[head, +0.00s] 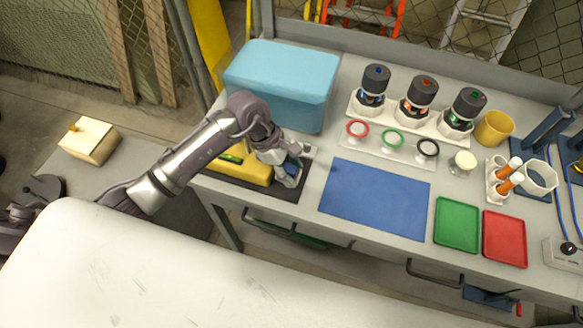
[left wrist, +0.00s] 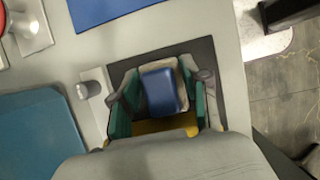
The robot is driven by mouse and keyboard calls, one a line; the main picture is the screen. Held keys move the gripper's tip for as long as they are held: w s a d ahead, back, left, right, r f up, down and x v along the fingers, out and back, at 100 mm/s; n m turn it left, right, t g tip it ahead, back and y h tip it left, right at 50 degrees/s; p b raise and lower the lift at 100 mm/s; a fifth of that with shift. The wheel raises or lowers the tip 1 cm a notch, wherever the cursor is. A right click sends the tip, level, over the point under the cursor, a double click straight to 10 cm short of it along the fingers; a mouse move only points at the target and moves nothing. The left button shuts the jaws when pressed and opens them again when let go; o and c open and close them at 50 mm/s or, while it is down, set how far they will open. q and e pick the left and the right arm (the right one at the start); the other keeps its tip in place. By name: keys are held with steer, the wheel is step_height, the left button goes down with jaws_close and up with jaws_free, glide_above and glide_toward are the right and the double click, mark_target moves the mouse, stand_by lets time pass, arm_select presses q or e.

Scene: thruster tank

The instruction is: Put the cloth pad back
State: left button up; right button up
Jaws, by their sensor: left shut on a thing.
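My left gripper (head: 289,180) is low over the dark mat at the left part of the bench. In the left wrist view its two green-padded fingers (left wrist: 162,98) are shut on the cloth pad, one on each side. The cloth pad shows there as a blue block (left wrist: 160,91) on a beige base (left wrist: 186,68). In the head view only a bit of its blue part (head: 293,166) shows beside the fingers. Whether the pad touches the dark mat (left wrist: 205,52) cannot be told. My right gripper is in neither view.
A yellow case (head: 247,172) lies left of the gripper, with a light-blue box (head: 290,80) behind. A blue mat (head: 375,195) lies clear to the right. Green (head: 458,224) and red (head: 505,238) trays, ringed dishes and bottles stand further right.

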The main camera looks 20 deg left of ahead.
arm_select(q)
steer(key=shift+f, duration=0.1)
steer(key=o, duration=1)
steer(key=shift+c, duration=0.2)
steer(key=shift+r, duration=0.25)
steer(key=shift+w+a+r, duration=0.1)
steer(key=shift+a+r, duration=0.15)
steer(key=b+v, duration=0.3)
steer(key=v, duration=0.7)
steer(key=shift+r, duration=0.2)
steer(key=shift+a+r, duration=0.2)
steer(key=shift+r, duration=0.15)
steer(key=shift+f, duration=0.1)
